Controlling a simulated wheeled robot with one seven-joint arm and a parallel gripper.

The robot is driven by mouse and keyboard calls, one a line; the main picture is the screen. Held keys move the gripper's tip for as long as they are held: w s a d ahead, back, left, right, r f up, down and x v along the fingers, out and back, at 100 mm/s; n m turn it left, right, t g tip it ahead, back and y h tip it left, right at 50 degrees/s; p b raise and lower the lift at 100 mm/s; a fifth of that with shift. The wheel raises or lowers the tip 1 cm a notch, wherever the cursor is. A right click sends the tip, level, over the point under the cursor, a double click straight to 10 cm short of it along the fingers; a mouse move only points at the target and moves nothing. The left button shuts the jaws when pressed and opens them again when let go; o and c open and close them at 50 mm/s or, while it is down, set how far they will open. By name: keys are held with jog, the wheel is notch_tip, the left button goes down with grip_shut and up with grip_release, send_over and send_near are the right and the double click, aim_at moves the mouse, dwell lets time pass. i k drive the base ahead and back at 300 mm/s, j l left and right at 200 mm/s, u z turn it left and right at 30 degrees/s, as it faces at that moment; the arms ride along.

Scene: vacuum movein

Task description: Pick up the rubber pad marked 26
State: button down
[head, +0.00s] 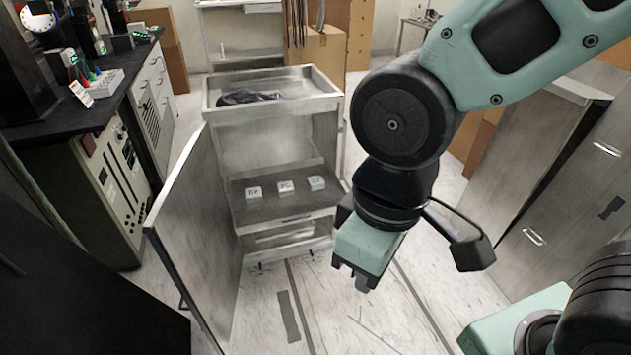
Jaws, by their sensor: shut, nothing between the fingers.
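Three small pale pads sit in a row on the dark shelf (290,205) inside an open metal cabinet: a left pad (254,192), a middle pad (286,187) and a right pad (317,183). Each has dark marks on it, too small to read surely, so I cannot tell which is marked 26. My gripper (362,282) points down in front of the cabinet, to the right of and nearer than the pads. It is shut and empty, apart from all the pads.
The cabinet door (195,235) stands open toward me on the left. A dark bundle (247,97) lies in the cabinet's top tray (325,98). A dark-topped bench (75,120) is at left, grey cabinets (560,170) at right. The floor before the shelf is mostly clear.

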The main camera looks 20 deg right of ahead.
aim_at(285, 188)
jog(key=i+l+u, duration=0.1)
jog(key=u, duration=0.6)
jog(key=i+l+u, duration=0.25)
jog(key=l+u, duration=0.25)
jog(key=l, duration=0.15)
jog(key=i+l+u, duration=0.25)
jog(key=l, duration=0.15)
jog(key=l+u, duration=0.25)
jog(key=i+l, duration=0.1)
jog(key=l, duration=0.85)
jog(key=i+l+u, duration=0.1)
jog(key=l, duration=0.85)
jog(key=i+l+u, duration=0.1)
jog(key=l, duration=0.85)
